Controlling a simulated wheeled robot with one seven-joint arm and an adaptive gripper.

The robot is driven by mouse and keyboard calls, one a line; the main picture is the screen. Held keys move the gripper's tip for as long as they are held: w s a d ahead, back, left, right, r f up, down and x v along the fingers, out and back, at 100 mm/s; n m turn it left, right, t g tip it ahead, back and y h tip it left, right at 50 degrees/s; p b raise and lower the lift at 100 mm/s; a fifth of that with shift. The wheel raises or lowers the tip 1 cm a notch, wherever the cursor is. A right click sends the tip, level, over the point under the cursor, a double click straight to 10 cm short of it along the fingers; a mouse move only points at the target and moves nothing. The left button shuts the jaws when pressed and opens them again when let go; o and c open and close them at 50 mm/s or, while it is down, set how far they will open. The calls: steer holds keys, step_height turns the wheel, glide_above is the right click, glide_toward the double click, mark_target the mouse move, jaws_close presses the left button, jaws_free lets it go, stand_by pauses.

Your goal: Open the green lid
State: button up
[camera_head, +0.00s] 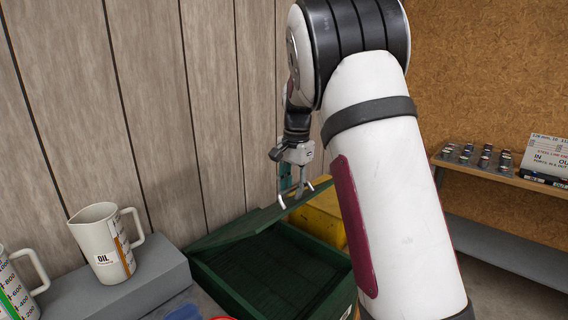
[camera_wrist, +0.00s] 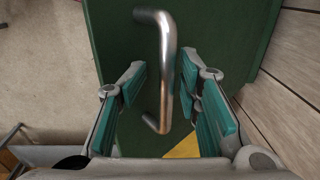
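The green lid (camera_head: 238,228) belongs to a dark green box (camera_head: 215,284) in the lower middle of the head view. The lid stands tilted up at the back of the box, and the box's dark interior shows. A metal bar handle (camera_wrist: 166,70) is on the lid, which fills much of the wrist view (camera_wrist: 220,30). My gripper (camera_wrist: 160,78) is at the handle, with its teal-padded fingers open on either side. The handle lies between them, closer to the right finger, with a visible gap to the left one. My gripper (camera_head: 297,188) is partly hidden in the head view.
A yellow container (camera_head: 322,222) stands right behind the box. A white oil jug (camera_head: 103,245) stands on a grey block (camera_head: 150,278) at left, beside another measuring jug (camera_head: 14,285). A plank wall is close behind. A shelf (camera_head: 495,172) with small parts is at right.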

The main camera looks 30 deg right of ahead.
steer(key=w+a+r+b, duration=0.1)
steer(key=w+r, duration=0.2)
steer(key=r, duration=0.3)
steer(key=w+a+r+b, duration=0.1)
steer(key=w+r, duration=0.2)
steer(key=r, duration=0.4)
steer(key=shift+w+a+r, duration=0.2)
steer(key=shift+w+r, duration=0.05)
steer(key=shift+r, duration=0.05)
stand_by(1.0)
stand_by(0.3)
